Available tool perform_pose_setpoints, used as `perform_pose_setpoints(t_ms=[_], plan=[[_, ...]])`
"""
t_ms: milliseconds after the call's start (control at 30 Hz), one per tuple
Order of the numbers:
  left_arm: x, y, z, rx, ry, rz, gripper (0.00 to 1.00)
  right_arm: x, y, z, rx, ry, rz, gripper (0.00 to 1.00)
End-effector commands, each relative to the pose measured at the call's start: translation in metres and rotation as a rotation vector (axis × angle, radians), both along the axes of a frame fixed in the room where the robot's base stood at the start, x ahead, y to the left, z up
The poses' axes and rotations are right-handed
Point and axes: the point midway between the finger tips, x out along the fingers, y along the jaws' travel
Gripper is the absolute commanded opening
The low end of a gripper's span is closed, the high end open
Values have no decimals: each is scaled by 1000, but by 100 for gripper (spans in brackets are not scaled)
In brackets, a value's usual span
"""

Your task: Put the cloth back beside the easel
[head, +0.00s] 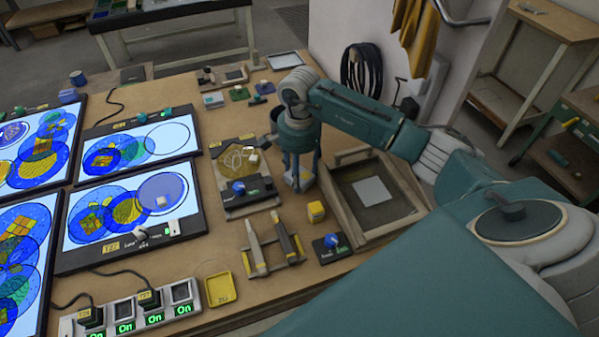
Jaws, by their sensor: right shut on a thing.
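My right gripper (299,184) points straight down over the table, close to the left edge of the wooden easel-like frame (408,190). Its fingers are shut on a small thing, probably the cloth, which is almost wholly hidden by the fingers. I cannot tell whether it touches the table. The frame lies at a low tilt at the table's right side, with a pale square on its dark panel. My left gripper is not in view.
A yellow block (316,211), a blue-knobbed device (331,247) and a tool rack (270,247) stand in front of the gripper. Lit panels (135,205) with coloured glass fill the left. A yellow tray (220,289) and switch strip (135,312) lie nearest. Yellow fabric (418,30) hangs behind.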

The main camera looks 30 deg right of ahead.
Motion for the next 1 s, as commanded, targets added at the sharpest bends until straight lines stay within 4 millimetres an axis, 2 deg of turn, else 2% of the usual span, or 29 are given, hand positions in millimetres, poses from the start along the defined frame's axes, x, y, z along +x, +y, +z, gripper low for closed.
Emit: perform_pose_setpoints(t_ms=[533, 1000], plan=[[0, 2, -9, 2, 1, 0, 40, 0, 0, -6, 0, 0, 0, 34], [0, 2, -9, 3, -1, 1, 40, 0, 0, -6, 0, -1, 0, 34]])
